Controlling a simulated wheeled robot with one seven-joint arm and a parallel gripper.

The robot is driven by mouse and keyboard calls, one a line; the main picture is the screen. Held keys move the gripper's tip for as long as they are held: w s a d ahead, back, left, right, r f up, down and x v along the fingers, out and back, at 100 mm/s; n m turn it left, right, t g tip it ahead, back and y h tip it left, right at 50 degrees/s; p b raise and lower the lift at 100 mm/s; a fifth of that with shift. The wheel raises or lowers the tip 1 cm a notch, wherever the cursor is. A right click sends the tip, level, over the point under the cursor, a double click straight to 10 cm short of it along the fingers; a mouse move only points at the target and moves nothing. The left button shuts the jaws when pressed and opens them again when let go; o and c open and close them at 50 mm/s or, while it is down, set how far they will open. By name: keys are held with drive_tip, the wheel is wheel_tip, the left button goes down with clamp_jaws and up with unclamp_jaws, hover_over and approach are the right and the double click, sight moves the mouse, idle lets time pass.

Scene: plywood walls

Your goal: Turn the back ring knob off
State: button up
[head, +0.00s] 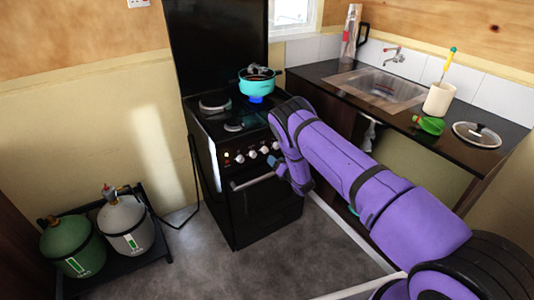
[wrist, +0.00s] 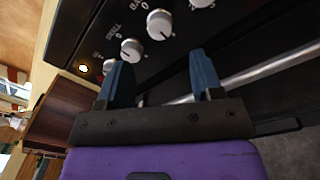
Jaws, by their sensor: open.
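The black stove has a row of white knobs (head: 251,153) on its front panel. Which one is the back ring knob I cannot tell from the small labels. In the wrist view, one white knob (wrist: 160,24) is just beyond the fingertips, with another white knob (wrist: 131,49) near the left finger. A blue flame (head: 256,98) shows under a turquoise pot (head: 258,82) on a back burner. My gripper (wrist: 160,60) is open and empty, its blue fingers apart and in front of the panel. In the head view my arm partly hides the panel's right end.
The oven handle (head: 252,181) runs below the knobs, close to my gripper. A counter (head: 325,72) with a sink (head: 376,88) stands to the right, holding a utensil pot (head: 439,99) and a pan lid (head: 477,135). Gas bottles (head: 125,222) stand at left. The floor before the stove is clear.

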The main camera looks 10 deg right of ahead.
sight(266, 152)
drive_tip(key=x, duration=0.7)
drive_tip(key=shift+w+a, duration=0.1)
drive_tip(key=shift+w, duration=0.2)
drive_tip(key=c, duration=0.9)
